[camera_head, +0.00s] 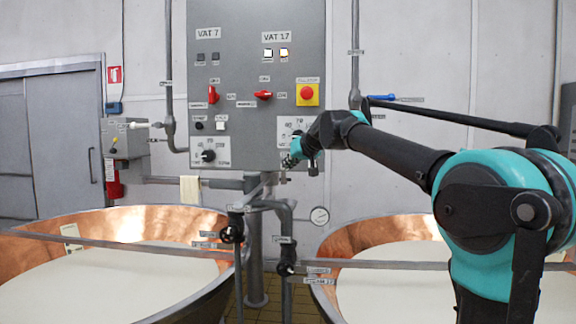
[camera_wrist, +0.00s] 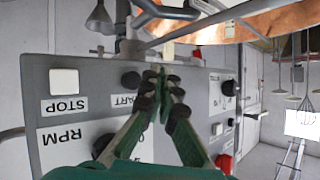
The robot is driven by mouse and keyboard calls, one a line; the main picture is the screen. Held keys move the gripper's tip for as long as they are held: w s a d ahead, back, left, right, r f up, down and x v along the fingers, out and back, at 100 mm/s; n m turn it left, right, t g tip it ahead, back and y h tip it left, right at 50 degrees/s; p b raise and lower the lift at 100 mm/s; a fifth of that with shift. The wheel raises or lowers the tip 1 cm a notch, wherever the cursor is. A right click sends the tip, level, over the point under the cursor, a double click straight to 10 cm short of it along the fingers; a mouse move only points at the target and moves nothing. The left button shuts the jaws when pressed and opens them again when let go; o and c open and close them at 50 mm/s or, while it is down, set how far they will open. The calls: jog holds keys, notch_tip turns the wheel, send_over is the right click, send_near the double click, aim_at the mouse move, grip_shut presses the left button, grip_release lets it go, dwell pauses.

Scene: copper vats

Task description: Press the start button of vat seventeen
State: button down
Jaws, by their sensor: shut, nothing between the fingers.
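The grey control panel (camera_head: 240,90) has a VAT 7 column on the left and a VAT 17 column (camera_head: 276,37) on the right. In the wrist view the panel appears upside down. There, a black button (camera_wrist: 131,80) sits beside a label reading "ART", its start hidden by my finger. A white button (camera_wrist: 64,82) sits above a STOP label. My gripper (camera_wrist: 162,76) is shut and empty, its tips just right of the black button in that view; contact cannot be told. In the head view my gripper (camera_head: 291,160) covers the lower VAT 17 controls.
A red emergency button (camera_head: 307,92) on yellow and a red selector (camera_head: 263,95) are above my gripper. An RPM dial (camera_wrist: 103,146) is near it. Pipes and valves (camera_head: 232,232) stand below, between two copper vats (camera_head: 120,222).

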jog(key=shift+s, duration=0.85)
jog(key=s+d+f+m+g+h, duration=0.1)
jog(key=s+d+f, duration=0.35)
jog(key=f, duration=0.55)
jog(key=s+d+f+g+h, duration=0.1)
jog(key=s+d+f+h, duration=0.1)
jog(key=s+d+f, duration=0.5)
jog(key=s+d+f+m+g+h, duration=0.1)
jog(key=d+f, duration=0.4)
jog(key=f, duration=0.7)
jog(key=s+d+f+m+g+h, duration=0.1)
jog(key=s+d+f, duration=0.5)
jog(key=s+f, duration=0.5)
jog(key=s+d+f+m+g+h, duration=0.1)
jog(key=s+d+f+h, duration=0.1)
jog(key=s+d+f, duration=0.4)
jog(key=s+f, duration=0.5)
jog(key=s, duration=0.1)
jog(key=shift+s+g, duration=0.25)
jog(key=shift+g, duration=0.15)
